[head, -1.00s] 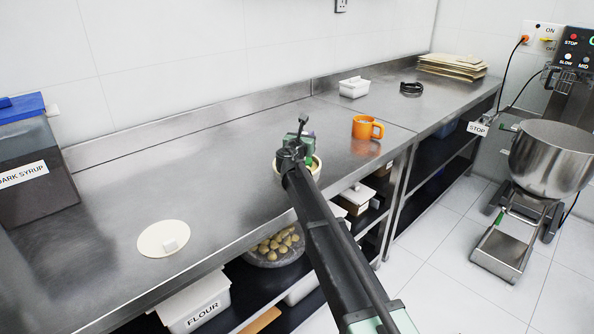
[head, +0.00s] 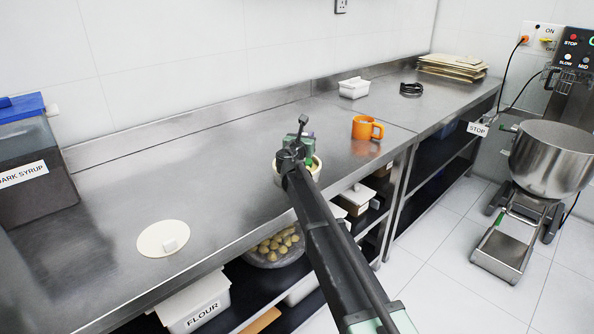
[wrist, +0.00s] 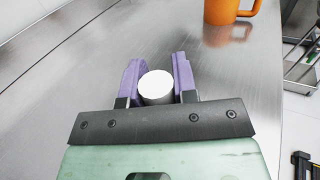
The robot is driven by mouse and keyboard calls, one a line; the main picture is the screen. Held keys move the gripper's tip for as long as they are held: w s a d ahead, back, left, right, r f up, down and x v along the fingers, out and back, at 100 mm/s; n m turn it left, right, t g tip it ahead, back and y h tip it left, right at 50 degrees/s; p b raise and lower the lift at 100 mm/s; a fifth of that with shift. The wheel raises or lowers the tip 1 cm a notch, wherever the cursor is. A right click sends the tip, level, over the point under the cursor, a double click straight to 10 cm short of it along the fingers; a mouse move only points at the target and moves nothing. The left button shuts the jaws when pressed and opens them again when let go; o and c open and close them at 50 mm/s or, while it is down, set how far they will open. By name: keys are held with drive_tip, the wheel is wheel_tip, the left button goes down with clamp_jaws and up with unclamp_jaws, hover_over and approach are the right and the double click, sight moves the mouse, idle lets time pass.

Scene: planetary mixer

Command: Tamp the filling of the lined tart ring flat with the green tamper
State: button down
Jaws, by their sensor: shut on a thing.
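My gripper (wrist: 156,72) has purple fingers on both sides of an upright cylinder with a white round top (wrist: 156,84). I take this cylinder for the tamper's handle; its lower end and any green on it are hidden in the wrist view. In the head view my gripper (head: 310,136) is over the lined tart ring (head: 318,172), a small cream-rimmed round on the steel counter. A little yellow-green shows inside its rim. My arm hides most of the ring, so I cannot tell whether the tamper touches the filling.
An orange mug (head: 366,128) stands on the counter right of the ring. A cream disc with a small white block (head: 155,238) lies at front left. A dark syrup tub (head: 35,165) stands far left, a white container (head: 354,88) behind. The counter between is clear.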

drive_tip(key=shift+r, duration=0.1)
wheel_tip(320, 180, up, 3)
drive_tip(key=p, duration=0.3)
drive_tip(key=shift+r+p, duration=0.1)
drive_tip(key=shift+p, duration=0.2)
drive_tip(key=s, duration=0.3)
drive_tip(key=shift+s+d+r+p, duration=0.3)
drive_tip(key=shift+d, duration=0.1)
drive_tip(key=shift+f, duration=0.1)
drive_tip(key=shift+f+b, duration=1.8)
drive_tip(key=shift+b, duration=0.15)
